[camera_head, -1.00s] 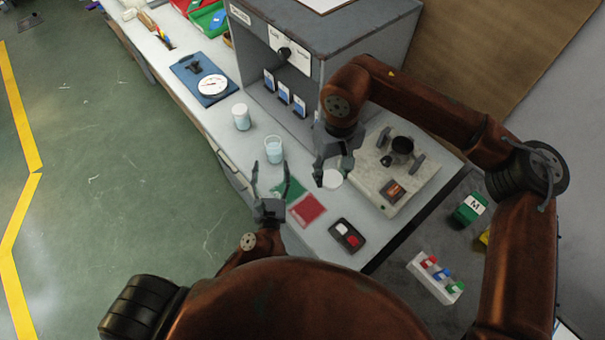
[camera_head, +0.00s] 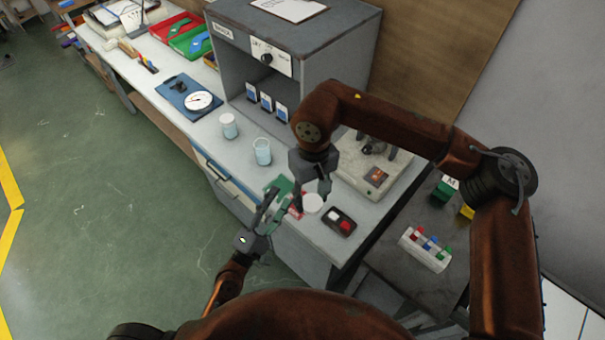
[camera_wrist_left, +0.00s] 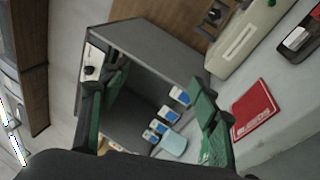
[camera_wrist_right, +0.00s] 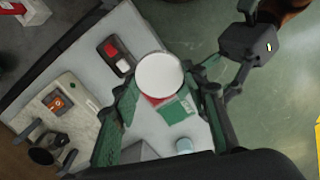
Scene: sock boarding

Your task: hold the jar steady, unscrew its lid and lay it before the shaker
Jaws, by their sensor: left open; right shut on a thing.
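A white round lid (camera_head: 313,203) is held in my right gripper (camera_head: 308,197), which is shut on it above the table's front part; the right wrist view shows the lid (camera_wrist_right: 160,75) between the fingertips. An open clear jar with pale blue contents (camera_head: 263,151) stands upright on the table, apart from both grippers. My left gripper (camera_head: 274,206) is open and empty, just left of the right one; its fingers are spread in the left wrist view (camera_wrist_left: 155,115). The beige shaker (camera_head: 372,172) stands behind the right arm, partly hidden by it.
A white-topped container (camera_head: 229,126) and a blue board with a dial (camera_head: 190,96) stand farther left. A grey cabinet (camera_head: 300,60) rises behind.

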